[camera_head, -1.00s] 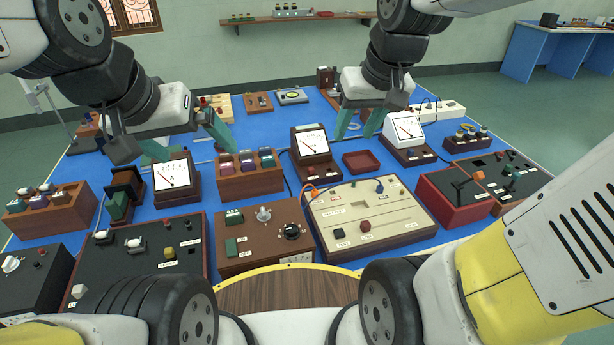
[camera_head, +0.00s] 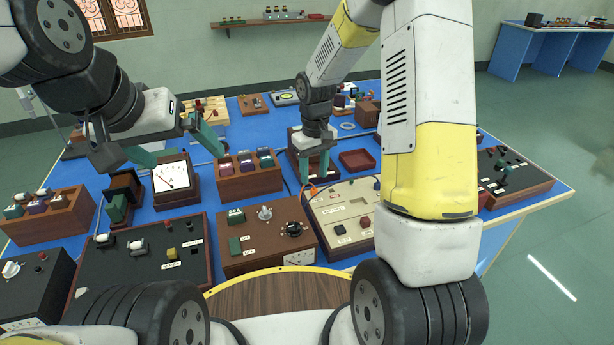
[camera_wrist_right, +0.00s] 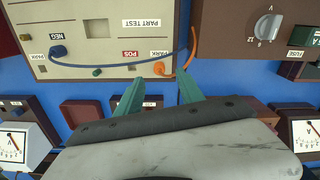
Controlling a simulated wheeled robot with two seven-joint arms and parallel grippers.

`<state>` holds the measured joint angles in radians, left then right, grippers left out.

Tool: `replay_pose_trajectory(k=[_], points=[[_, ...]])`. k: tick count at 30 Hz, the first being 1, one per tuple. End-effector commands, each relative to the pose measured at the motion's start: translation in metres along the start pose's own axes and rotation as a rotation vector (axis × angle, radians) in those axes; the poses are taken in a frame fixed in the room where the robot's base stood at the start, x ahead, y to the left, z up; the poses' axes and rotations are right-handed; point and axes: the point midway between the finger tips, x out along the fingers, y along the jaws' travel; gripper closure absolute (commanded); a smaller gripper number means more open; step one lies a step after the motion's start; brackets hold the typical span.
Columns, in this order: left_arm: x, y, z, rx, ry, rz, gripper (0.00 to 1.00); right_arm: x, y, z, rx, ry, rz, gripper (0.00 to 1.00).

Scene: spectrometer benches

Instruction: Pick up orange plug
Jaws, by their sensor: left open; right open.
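The orange plug (camera_wrist_right: 160,69) sits in the cream panel (camera_wrist_right: 105,30) beside a "PARK" label, with an orange cable curving away from it. It also shows small at the panel's far left corner in the head view (camera_head: 309,191). My right gripper (camera_wrist_right: 160,80) is open with its green fingers pointing down. In the right wrist view the plug appears just beyond and between the fingertips; I cannot tell whether they touch it. In the head view the right gripper (camera_head: 314,176) is over that corner. My left gripper (camera_head: 180,156) is open and empty above the meters at the left.
A blue plug (camera_wrist_right: 57,51) with a blue cable is on the same panel near "NEG". A brown box with a knob (camera_head: 265,235) stands left of the panel. A meter (camera_head: 172,180) is under my left gripper. An empty red tray (camera_head: 357,160) lies behind the panel.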

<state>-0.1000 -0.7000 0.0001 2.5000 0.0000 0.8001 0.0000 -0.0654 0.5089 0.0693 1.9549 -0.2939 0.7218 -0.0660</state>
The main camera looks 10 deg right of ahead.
Motion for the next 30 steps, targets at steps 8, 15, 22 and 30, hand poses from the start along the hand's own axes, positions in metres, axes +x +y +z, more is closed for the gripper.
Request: replay_pose_trajectory(k=[8,15,22,30], points=[[0.0,0.0,0.0,0.0,0.0,0.0,0.0,0.04,0.001,0.001,-0.001,-0.003,-0.001,0.55],[0.0,0.0,0.0,0.0,0.0,0.0,0.0,0.055,0.001,0.0,0.001,0.001,0.0,0.55],[0.0,0.0,0.0,0.0,0.0,0.0,0.0,0.054,0.001,0.0,0.001,0.001,0.0,0.71],[0.0,0.0,0.0,0.0,0.0,0.0,0.0,0.054,0.001,0.0,0.0,0.001,0.0,1.0]])
